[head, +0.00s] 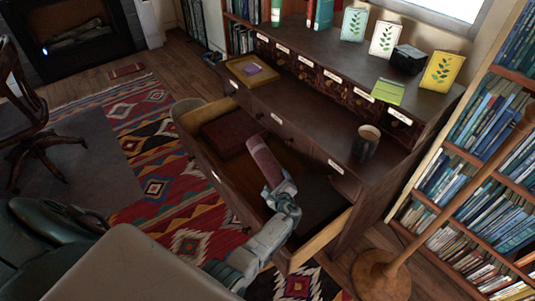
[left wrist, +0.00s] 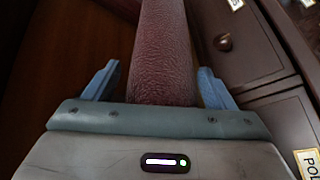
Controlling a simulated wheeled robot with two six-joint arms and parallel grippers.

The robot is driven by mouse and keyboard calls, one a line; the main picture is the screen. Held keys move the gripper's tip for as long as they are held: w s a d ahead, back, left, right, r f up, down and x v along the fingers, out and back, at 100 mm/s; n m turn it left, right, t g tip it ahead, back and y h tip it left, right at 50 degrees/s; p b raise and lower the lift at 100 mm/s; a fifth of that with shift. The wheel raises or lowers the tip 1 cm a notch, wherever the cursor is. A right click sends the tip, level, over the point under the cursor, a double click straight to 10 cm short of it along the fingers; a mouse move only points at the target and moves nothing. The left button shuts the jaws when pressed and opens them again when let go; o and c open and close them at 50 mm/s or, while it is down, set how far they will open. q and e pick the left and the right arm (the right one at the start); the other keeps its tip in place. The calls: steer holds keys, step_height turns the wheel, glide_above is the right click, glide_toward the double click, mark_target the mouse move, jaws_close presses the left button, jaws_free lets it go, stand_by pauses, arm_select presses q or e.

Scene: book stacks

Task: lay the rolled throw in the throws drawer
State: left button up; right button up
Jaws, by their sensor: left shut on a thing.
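The rolled throw (head: 264,160) is a dull dark red roll. My left gripper (head: 281,188) is shut on its near end, and the roll points away toward the back left, over the open drawer (head: 322,238). In the left wrist view the throw (left wrist: 162,50) runs up between the two blue fingers of the gripper (left wrist: 160,85). The head view does not clearly show whether the roll touches the drawer floor. A dark red folded throw (head: 228,133) lies in the left part of the drawer. My right gripper is not in view.
The cabinet (head: 310,95) holds a wooden tray (head: 250,71) and a dark mug (head: 366,143) on its ledge, with cards above. A lamp stand (head: 383,275) and bookshelf (head: 470,170) stand right. The drawer's right part is bare. A patterned rug (head: 155,187) lies left.

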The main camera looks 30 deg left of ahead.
mark_target(264, 149)
arm_select(q)
steer(key=w+a+r, duration=0.1)
steer(key=w+a, duration=0.1)
steer(key=w+a+r+n+g+y, duration=0.1)
steer(key=w+a, duration=0.2)
steer(key=w+a+r+n+g+y, duration=0.1)
steer(key=w+a, duration=0.2)
steer(key=shift+a+r, duration=0.2)
steer(key=shift+w+a+r, duration=0.15)
steer(key=shift+a+r, duration=0.05)
steer(key=shift+r, duration=0.05)
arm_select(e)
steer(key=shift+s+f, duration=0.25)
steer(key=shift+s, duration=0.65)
arm_select(q)
steer(key=shift+f, duration=0.1)
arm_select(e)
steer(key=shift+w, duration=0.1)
